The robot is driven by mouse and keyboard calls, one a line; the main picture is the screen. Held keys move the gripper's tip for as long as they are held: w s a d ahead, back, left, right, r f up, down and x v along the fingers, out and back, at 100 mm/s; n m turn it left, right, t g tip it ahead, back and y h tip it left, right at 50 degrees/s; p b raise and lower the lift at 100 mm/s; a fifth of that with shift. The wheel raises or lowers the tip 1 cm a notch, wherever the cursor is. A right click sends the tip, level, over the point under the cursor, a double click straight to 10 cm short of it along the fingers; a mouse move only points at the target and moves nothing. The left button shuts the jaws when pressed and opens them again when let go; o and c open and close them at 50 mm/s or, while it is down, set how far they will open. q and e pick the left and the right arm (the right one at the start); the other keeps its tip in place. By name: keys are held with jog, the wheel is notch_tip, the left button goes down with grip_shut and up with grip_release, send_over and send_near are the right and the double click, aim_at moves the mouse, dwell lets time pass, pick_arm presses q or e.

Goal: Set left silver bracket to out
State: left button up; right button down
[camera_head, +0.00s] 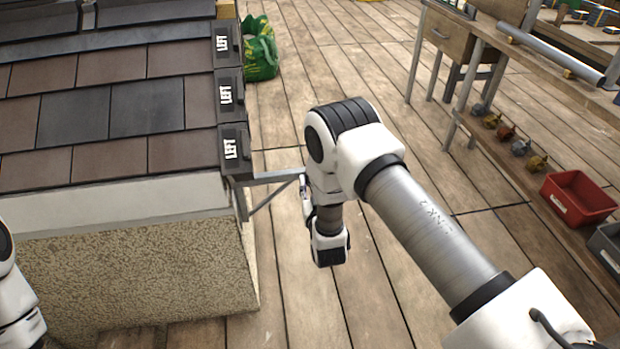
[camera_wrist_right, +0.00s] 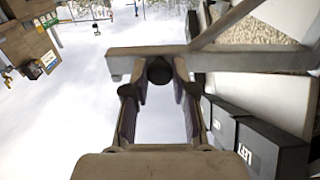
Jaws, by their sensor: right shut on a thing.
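The silver bracket (camera_head: 270,178) sticks out to the right from the roof's near right corner, below the lowest tile marked LEFT. It has a level bar and a diagonal strut under it. In the right wrist view the bracket's bar (camera_wrist_right: 240,59) runs across the fingertips, and its strut slants up to the right. My right gripper (camera_wrist_right: 160,72) is shut on the bracket near the bar's free end. In the head view my own arm mostly hides this gripper. Part of my left arm shows at the lower left, but its gripper is not in view.
The tiled roof (camera_head: 75,115) with several dark edge tiles marked LEFT (camera_head: 229,92) stands at the left above a rough wall (camera_head: 140,270). A green bag (camera_head: 261,52) lies behind it. A workbench (camera_head: 520,55) and a red bin (camera_head: 578,198) are at the right. Wooden floor between is clear.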

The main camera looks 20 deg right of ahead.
jog(key=shift+s+a, duration=0.1)
jog(key=shift+s, duration=0.1)
dwell(0.3)
jog(key=c, duration=1)
grip_release()
jog(key=shift+o, duration=0.2)
jog(key=v, duration=1.2)
jog(key=shift+a, duration=0.15)
